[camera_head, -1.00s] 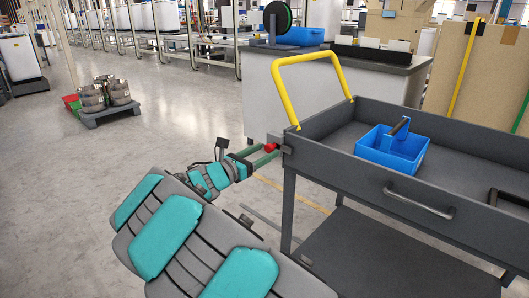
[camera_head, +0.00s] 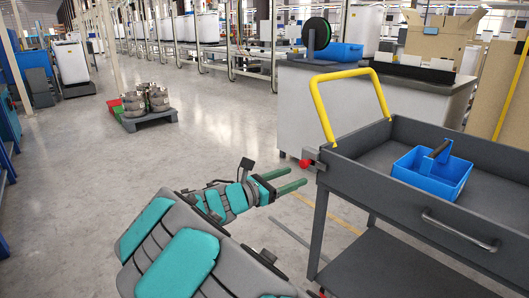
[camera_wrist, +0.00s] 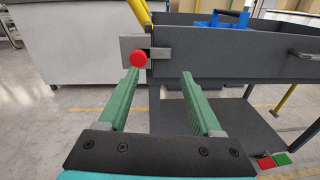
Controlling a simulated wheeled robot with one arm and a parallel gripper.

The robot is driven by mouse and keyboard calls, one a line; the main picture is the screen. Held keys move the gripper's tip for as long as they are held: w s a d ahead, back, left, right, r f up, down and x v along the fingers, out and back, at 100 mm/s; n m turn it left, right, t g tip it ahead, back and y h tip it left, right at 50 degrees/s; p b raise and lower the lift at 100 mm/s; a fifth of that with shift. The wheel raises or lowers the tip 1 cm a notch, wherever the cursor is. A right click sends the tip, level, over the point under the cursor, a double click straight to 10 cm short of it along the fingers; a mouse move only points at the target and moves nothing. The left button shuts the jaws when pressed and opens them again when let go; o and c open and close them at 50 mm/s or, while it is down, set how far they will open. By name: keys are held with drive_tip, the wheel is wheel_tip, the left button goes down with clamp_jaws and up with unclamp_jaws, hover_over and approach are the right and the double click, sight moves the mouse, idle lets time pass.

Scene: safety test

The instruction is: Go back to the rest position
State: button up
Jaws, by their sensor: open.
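My gripper (camera_head: 291,181) is open and empty, its two green fingers apart, short of the left end of the grey cart (camera_head: 345,172). In the wrist view my gripper (camera_wrist: 158,100) points at the cart's end, with clear space between the fingers. A red knob (camera_wrist: 138,58) on a grey bracket at the cart's corner shows just beyond the left fingertip. The knob also shows in the head view (camera_head: 307,154), under the yellow handle (camera_head: 313,88). The fingers do not appear to hold it.
A blue caddy (camera_head: 437,184) sits in the cart's top tray. A grey counter (camera_head: 430,84) with a blue bin (camera_head: 338,51) stands behind. A low pallet (camera_head: 150,121) with metal parts is at the left. The floor between is clear.

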drive_tip(key=s+d+m+g+y, duration=0.1)
drive_tip(key=s+d+m+g, duration=0.6)
drive_tip(key=s+d, duration=0.5)
drive_tip(key=s+d+f+m+g+y+p, duration=0.1)
drive_tip(key=s+d+f+m+g+y, duration=0.1)
drive_tip(key=s+m, duration=0.3)
drive_tip(key=s+d+f+m+g+y, duration=0.1)
drive_tip(key=s+d+f+m+y, duration=0.15)
drive_tip(key=s, duration=0.35)
drive_tip(key=s+a+f+m+y, duration=0.2)
drive_tip(key=s+a+m+y, duration=0.2)
drive_tip(key=s, duration=0.6)
drive_tip(key=s+a+f+m+g+y, duration=0.1)
drive_tip(key=s+a+f+m+y, duration=0.2)
drive_tip(key=s+a, duration=0.6)
drive_tip(key=shift+s+a+f+m+y+p, duration=0.2)
drive_tip(key=shift+s+m+y+p, duration=0.3)
drive_tip(key=shift+m+y, duration=0.7)
